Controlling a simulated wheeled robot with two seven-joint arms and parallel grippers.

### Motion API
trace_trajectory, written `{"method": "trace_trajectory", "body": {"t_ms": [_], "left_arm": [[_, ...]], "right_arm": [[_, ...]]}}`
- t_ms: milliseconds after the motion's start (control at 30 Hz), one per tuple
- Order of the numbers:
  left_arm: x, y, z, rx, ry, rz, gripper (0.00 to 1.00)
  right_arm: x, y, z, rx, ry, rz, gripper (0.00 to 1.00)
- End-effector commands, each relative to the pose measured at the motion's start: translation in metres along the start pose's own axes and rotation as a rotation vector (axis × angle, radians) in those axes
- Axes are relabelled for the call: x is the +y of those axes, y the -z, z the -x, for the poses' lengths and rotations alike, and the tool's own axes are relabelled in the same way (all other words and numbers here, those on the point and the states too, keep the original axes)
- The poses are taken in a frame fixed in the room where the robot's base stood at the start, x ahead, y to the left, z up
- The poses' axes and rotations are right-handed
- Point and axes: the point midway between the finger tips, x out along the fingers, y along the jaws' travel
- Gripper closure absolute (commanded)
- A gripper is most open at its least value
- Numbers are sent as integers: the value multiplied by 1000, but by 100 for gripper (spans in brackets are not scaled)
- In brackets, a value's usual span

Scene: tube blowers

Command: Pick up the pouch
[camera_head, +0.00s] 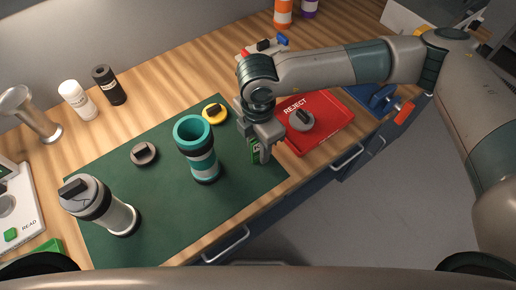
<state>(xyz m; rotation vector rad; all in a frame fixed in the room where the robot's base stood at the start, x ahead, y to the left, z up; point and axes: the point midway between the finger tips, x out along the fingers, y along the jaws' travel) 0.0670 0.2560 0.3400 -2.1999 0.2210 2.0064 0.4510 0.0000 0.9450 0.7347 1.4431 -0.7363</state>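A small green item with light marks (255,150), which looks like the pouch, shows at the right edge of the green mat (225,213). My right gripper (261,148) points down over it. Its fingers are around or just beside the item and hide part of it. I cannot tell whether they are closed on it, or whether it touches the mat. My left gripper is not in view.
The red REJECT tray (335,123), holding a grey cap (301,120), is just right of the gripper. A teal tube (199,153), yellow cap (215,113), dark cap (144,154) and capped grey tube (104,210) stand on the mat. Bottles (76,100) stand behind.

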Motion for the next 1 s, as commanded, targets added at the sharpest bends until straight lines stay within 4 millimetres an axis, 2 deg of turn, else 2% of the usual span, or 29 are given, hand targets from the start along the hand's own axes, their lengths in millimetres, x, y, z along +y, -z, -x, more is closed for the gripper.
{"method": "trace_trajectory", "body": {"t_ms": [500, 533, 667, 1000], "left_arm": [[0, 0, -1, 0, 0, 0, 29], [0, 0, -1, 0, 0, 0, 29], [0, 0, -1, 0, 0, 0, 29], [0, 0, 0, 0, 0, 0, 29]], "right_arm": [[0, 0, -3, 0, -1, 0, 66], [0, 0, -3, 0, -1, 0, 70], [0, 0, -3, 0, -1, 0, 100], [0, 0, -2, 0, -1, 0, 100]]}}
